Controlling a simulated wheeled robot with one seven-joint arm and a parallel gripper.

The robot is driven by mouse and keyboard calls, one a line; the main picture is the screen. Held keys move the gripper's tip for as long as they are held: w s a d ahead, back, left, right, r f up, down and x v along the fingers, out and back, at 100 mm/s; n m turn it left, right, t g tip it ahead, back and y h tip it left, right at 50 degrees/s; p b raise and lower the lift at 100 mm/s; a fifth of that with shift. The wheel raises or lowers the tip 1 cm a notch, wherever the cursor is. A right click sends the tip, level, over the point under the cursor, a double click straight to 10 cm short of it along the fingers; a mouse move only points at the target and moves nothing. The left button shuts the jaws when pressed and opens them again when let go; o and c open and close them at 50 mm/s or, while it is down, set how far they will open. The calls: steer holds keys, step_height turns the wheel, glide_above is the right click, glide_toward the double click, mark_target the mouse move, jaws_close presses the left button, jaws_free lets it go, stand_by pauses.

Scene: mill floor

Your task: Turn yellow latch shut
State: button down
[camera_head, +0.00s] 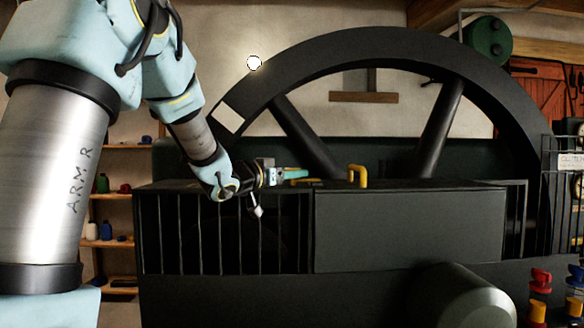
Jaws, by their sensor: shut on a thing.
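My gripper (297,174) reaches in from the left, just above the top edge of the dark machine guard. Its teal fingers point right and are shut on a thin yellow-orange bar (312,181), which appears to be the yellow latch. The bar lies low along the guard top, and the fingers hide part of it. A thicker yellow hook-shaped piece (357,175) stands upright on the guard top to the right, apart from my fingertips. I cannot tell whether it joins the bar.
The guard has a barred section (225,235) on the left and a solid dark panel (410,232) in the middle. A large spoked flywheel (395,42) rises behind it. Red and yellow fittings (540,295) stand at the lower right. Shelves (110,243) line the left wall.

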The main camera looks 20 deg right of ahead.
steer(key=shift+r+g, duration=0.15)
steer(key=shift+g, duration=0.15)
steer(key=shift+c, duration=1.3)
jaws_free()
steer(key=shift+a, duration=0.1)
steer(key=b+v, duration=0.1)
steer(key=v, duration=0.9)
steer(key=shift+s+a+f+b, duration=0.2)
steer(key=shift+a+b, duration=0.05)
steer(key=shift+b, duration=0.05)
